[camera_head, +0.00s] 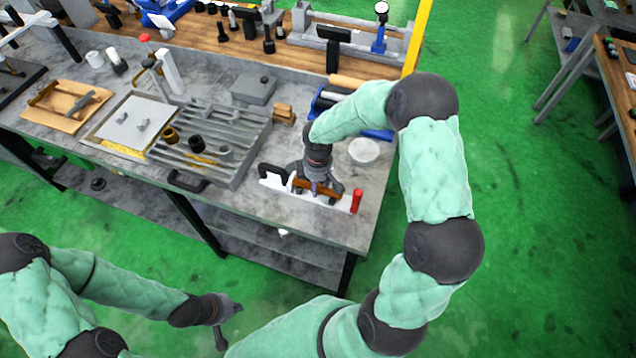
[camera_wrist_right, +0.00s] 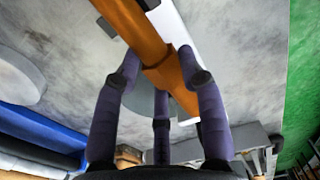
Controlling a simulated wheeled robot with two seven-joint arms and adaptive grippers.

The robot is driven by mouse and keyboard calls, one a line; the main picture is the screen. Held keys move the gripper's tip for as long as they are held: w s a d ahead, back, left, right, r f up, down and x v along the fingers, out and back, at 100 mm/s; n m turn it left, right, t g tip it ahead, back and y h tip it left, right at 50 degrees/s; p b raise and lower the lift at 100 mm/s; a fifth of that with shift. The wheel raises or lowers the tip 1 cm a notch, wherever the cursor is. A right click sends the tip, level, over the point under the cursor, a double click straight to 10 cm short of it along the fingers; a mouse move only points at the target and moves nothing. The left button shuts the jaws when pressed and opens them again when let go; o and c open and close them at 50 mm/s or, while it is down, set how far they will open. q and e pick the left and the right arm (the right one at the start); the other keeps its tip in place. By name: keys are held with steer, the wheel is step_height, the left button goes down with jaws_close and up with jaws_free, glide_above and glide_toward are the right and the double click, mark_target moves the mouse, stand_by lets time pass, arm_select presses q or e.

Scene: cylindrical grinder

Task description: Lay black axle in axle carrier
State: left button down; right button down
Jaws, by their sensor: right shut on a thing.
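My right gripper (camera_head: 318,187) points down at the front right of the grey bench. In the right wrist view its purple fingers (camera_wrist_right: 160,85) are closed around an orange-brown bar (camera_wrist_right: 150,45); the bar also shows in the head view (camera_head: 302,184). It is over or touching a white piece (camera_head: 274,181); I cannot tell which. My left gripper (camera_head: 230,325) hangs empty in front of the bench, its fingers apart. I cannot pick out the black axle or the axle carrier with certainty. A grooved grey rack (camera_head: 222,178) holds short black and brass-coloured pieces.
A red upright handle (camera_head: 357,201) stands close right of my right gripper. A round pale disc (camera_head: 363,152) and a blue stand (camera_head: 324,103) lie behind it. A grey block (camera_head: 252,89) and a wooden tray (camera_head: 62,118) are on the bench.

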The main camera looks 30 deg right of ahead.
steer(key=shift+r, duration=0.1)
steer(key=c, duration=0.7)
jaws_free()
steer(key=shift+o, duration=0.2)
step_height(320, 180, up, 12)
stand_by(0.5)
